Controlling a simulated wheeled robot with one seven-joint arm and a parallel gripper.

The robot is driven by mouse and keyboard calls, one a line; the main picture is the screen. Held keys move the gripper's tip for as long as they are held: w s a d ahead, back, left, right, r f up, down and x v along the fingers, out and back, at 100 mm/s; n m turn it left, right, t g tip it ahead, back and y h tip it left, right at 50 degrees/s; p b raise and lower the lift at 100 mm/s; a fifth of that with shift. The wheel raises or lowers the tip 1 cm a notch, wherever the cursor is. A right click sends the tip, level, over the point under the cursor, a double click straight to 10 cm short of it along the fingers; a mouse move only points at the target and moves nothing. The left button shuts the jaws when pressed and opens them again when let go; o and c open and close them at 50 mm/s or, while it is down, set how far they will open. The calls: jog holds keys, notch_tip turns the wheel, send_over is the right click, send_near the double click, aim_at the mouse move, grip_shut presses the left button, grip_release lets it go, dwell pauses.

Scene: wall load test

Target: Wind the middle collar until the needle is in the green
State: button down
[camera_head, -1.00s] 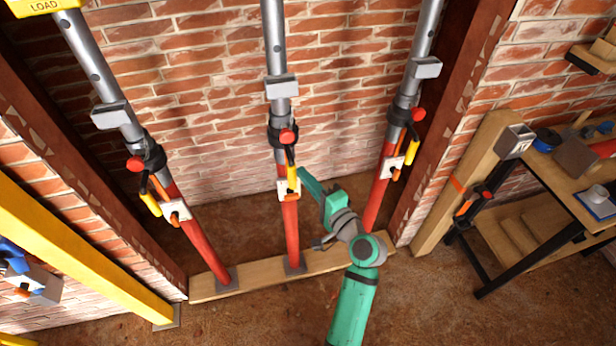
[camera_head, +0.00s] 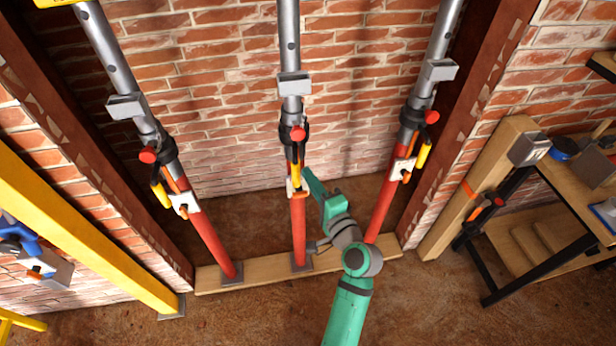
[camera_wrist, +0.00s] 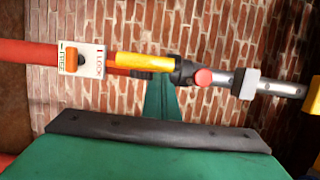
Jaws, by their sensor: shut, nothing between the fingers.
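The middle prop (camera_head: 299,228) stands upright, red below and grey above. Its dark collar (camera_head: 286,135) has a red knob (camera_head: 298,134) and a yellow-handled bar (camera_head: 295,173) hanging down. Below is a white FREE/LOCK plate (camera_head: 303,188) with an orange lever; in the wrist view the lever (camera_wrist: 72,58) sits nearer the FREE side. A grey box (camera_head: 294,84) is above the collar; I see no needle or green zone. My gripper (camera_head: 310,176) is shut and empty, just right of the yellow handle. In the wrist view its tip (camera_wrist: 160,88) overlaps behind the handle (camera_wrist: 145,65); contact is unclear.
Similar props stand at left (camera_head: 210,238) and right (camera_head: 384,212) on a wooden sole board (camera_head: 340,262). A yellow beam (camera_head: 85,235) slants at left. A wooden bench (camera_head: 575,180) with tools stands at right. Brick wall is behind.

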jog(key=d+v, duration=0.1)
jog(key=v, duration=1.1)
jog(key=shift+d, duration=0.15)
jog(key=shift+f, duration=0.1)
jog(key=s+f+n+g+h, duration=0.1)
jog(key=s+f+h, duration=0.7)
jog(key=s+f, duration=0.55)
jog(key=s+a+r+n, duration=0.1)
jog(key=s+a+n, duration=0.1)
jog(key=s+n, duration=0.3)
jog(key=s+a+r+n+h, duration=0.1)
jog(key=s+n, duration=0.5)
jog(key=s, duration=0.7)
jog(key=shift+s+a+r+t, duration=0.25)
jog(key=shift+a+r+t, duration=0.15)
jog(key=shift+a+r, duration=0.4)
